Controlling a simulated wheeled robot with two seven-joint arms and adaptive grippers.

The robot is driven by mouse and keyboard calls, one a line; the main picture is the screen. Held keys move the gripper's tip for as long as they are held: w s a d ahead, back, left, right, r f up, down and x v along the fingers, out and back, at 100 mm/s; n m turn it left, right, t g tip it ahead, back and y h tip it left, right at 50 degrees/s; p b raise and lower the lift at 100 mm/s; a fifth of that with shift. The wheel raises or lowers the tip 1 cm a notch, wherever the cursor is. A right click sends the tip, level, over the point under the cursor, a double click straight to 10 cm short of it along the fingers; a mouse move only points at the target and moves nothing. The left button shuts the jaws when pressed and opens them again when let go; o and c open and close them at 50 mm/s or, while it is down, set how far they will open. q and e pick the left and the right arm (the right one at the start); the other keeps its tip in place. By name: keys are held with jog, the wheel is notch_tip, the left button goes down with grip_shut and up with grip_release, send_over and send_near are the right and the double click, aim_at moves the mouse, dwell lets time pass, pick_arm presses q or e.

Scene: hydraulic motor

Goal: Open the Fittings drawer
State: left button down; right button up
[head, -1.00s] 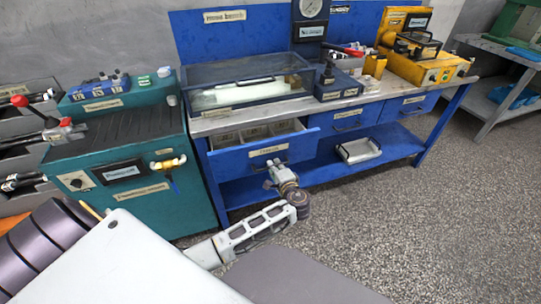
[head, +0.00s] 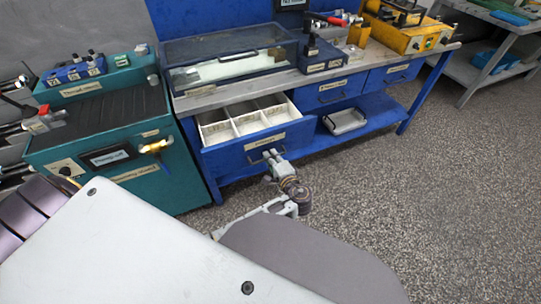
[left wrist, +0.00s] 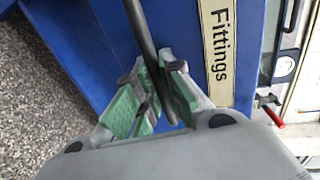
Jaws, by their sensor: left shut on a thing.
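The Fittings drawer (head: 247,151) is the leftmost blue drawer under the workbench, and it stands pulled well out, showing pale compartments inside. Its label (left wrist: 219,50) reads "Fittings" in the left wrist view. My left gripper (head: 269,161) is at the drawer's front. In the left wrist view its green-padded fingers (left wrist: 158,88) are shut around the dark bar handle (left wrist: 142,35). My right gripper is not in view.
Two more blue drawers (head: 328,92) to the right are shut. A metal tray (head: 344,120) lies on the lower shelf. A teal machine (head: 110,155) stands close on the left. The speckled floor (head: 420,180) to the right is clear.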

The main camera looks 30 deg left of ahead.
pick_arm(q)
jog(key=c, duration=1.5)
grip_release()
jog(key=shift+w+a, duration=0.1)
